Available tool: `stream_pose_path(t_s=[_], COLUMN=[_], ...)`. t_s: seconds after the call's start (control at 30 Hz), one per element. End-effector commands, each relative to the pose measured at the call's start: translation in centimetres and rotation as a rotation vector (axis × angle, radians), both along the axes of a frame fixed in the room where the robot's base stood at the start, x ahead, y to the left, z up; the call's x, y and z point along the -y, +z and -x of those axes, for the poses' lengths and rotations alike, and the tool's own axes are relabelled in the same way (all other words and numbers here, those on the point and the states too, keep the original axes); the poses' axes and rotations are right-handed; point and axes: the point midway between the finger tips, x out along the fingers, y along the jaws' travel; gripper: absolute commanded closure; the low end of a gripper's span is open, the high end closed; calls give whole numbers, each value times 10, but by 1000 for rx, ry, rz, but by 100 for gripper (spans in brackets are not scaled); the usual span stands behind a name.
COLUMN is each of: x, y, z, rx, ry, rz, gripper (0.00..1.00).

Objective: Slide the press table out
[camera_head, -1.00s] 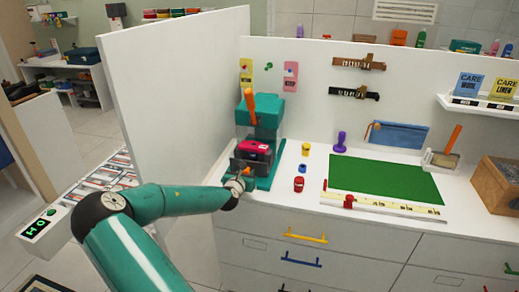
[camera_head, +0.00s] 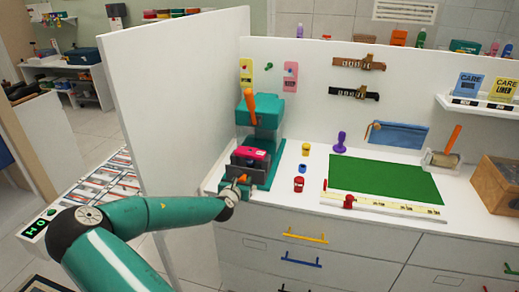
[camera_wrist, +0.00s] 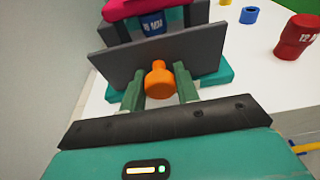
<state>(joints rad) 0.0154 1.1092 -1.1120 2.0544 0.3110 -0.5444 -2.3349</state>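The teal press (camera_head: 262,120) with an orange lever (camera_head: 251,104) stands at the left end of the white counter. Its dark grey press table (camera_head: 246,166) carries a dark pink block (camera_head: 251,154) and sits at the front of the teal base. In the wrist view the table's grey front plate (camera_wrist: 160,55) has an orange knob (camera_wrist: 158,82). My gripper (camera_head: 240,184) is at this knob. In the wrist view its green fingers (camera_wrist: 159,90) lie on both sides of the knob, closed on it. A blue piece (camera_wrist: 152,24) shows under the pink block.
A white partition (camera_head: 180,110) rises just left of the press. Red (camera_head: 299,184), yellow (camera_head: 305,149) and blue (camera_head: 303,168) small items stand right of it, then a green mat (camera_head: 385,178) and ruler. Drawers with yellow and blue handles lie below.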

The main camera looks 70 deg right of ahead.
Motion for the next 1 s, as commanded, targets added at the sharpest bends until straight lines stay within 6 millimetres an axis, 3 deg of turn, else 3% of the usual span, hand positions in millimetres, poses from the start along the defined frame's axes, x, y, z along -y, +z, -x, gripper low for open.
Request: stream_pose_path(t_s=[0.77, 0.8, 0.83, 1.0], x=[-12, -12, -12, -14], y=[0, 0, 0, -1], z=[1, 1, 1, 1], rx=[0, 0, 0, 0], ry=[2, 2, 2, 1], rz=[-1, -1, -1, -1], gripper=[71, 63, 62, 62])
